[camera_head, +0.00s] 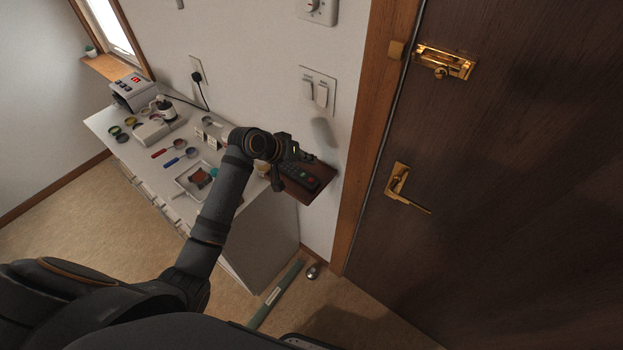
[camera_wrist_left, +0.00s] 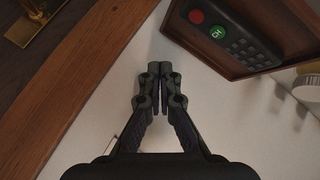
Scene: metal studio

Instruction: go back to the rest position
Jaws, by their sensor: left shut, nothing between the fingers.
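My left gripper (camera_head: 304,155) is shut and empty. In the head view its arm reaches from the lower left, over the white cabinet (camera_head: 257,227), to near the wall. The fingers are just above a dark keypad (camera_head: 301,176) with a red and a green button, set on a brown wooden shelf or box (camera_head: 317,190). In the left wrist view the shut fingers (camera_wrist_left: 158,70) point along the white wall, and the keypad (camera_wrist_left: 236,40) is at the upper right, apart from them. My right gripper is in neither view.
A dark wooden door (camera_head: 510,150) with a brass handle (camera_head: 398,182) and bolt (camera_head: 444,62) stands at the right. Light switches (camera_head: 315,93) are on the wall above the gripper. The cabinet top holds a label-printer-like device (camera_head: 134,92), a bottle (camera_head: 165,108) and magnifiers (camera_head: 176,145).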

